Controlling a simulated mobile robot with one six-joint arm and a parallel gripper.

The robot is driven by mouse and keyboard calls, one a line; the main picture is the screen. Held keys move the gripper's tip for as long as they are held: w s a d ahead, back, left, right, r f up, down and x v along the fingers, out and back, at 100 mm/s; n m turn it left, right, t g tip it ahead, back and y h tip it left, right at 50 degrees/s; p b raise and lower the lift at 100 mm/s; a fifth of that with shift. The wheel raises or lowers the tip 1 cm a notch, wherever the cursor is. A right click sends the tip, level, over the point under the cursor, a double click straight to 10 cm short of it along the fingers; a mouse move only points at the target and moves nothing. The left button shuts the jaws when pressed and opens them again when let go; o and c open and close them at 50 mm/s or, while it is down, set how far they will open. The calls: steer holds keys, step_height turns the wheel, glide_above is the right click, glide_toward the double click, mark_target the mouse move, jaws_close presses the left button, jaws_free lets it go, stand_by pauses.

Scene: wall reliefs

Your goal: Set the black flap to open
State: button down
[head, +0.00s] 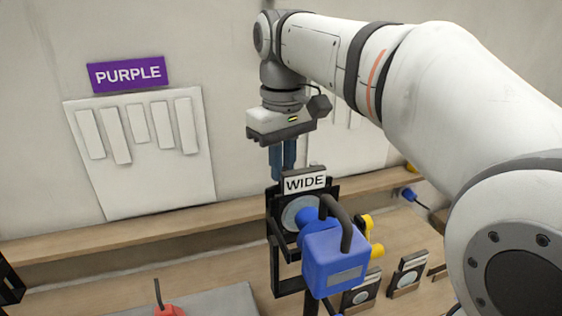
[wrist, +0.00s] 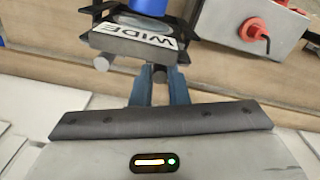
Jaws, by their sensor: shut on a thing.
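In the wrist view the fingers (wrist: 158,84) close around a small grey peg (wrist: 160,74) beside the plate. The exact contact and how the peg joins the flap are partly hidden. A second grey peg (wrist: 102,62) shows to the left.
A blue box (head: 335,262) with a dark curved handle stands in front of the plate. Smaller black frames (head: 408,272) stand to its right. A purple PURPLE sign (head: 126,73) hangs above a slatted panel. A grey box (wrist: 262,25) carries a red knob. The shelf at left is clear.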

steer(key=shift+n, duration=0.3)
steer(key=shift+w+a+n+p, duration=0.3)
steer(key=shift+a+n+p, duration=0.45)
steer(key=shift+n, duration=1.8)
steer(key=shift+w+a+n+p, duration=0.25)
steer(key=shift+a+n+p, duration=0.5)
steer(key=shift+n, duration=1.75)
steer(key=shift+w+a+n+p, duration=0.4)
steer(key=shift+n+p, duration=0.55)
steer(key=shift+n, duration=1.6)
steer(key=shift+s+a, duration=0.1)
steer(key=shift+a, duration=0.05)
steer(key=c, duration=1.4)
jaws_free()
steer(key=shift+r, duration=0.1)
step_height(320, 180, up, 8)
steer(key=shift+f, duration=0.2)
